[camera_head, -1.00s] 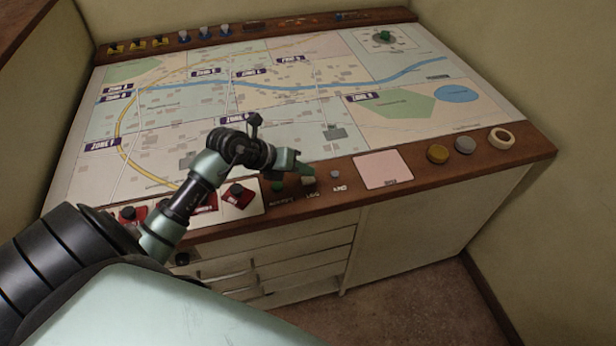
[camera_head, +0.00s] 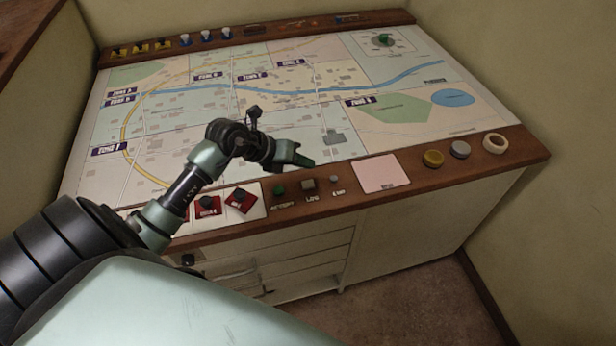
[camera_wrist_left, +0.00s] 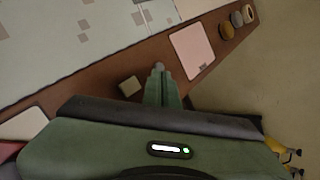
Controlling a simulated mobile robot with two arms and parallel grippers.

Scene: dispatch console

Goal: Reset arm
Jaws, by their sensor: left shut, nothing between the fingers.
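My left arm comes in from the left in the head view. Its gripper (camera_head: 304,163) is shut and empty, held above the console's front strip near the map's lower edge. In the wrist view the shut fingers (camera_wrist_left: 160,88) point toward the map, between a pale square button and the pink pad. A green button (camera_head: 279,191), a pale square button (camera_head: 308,185) and a small grey button (camera_head: 334,180) sit just in front of the gripper in the head view. My right gripper is not in view.
The map console (camera_head: 215,130) fills the middle. Red switches (camera_head: 240,200) sit left of the buttons. A pink pad (camera_head: 380,174), yellow disc (camera_head: 433,158), grey disc (camera_head: 460,149) and white ring (camera_head: 495,143) lie to the right. A green knob (camera_head: 383,39) is at the back right.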

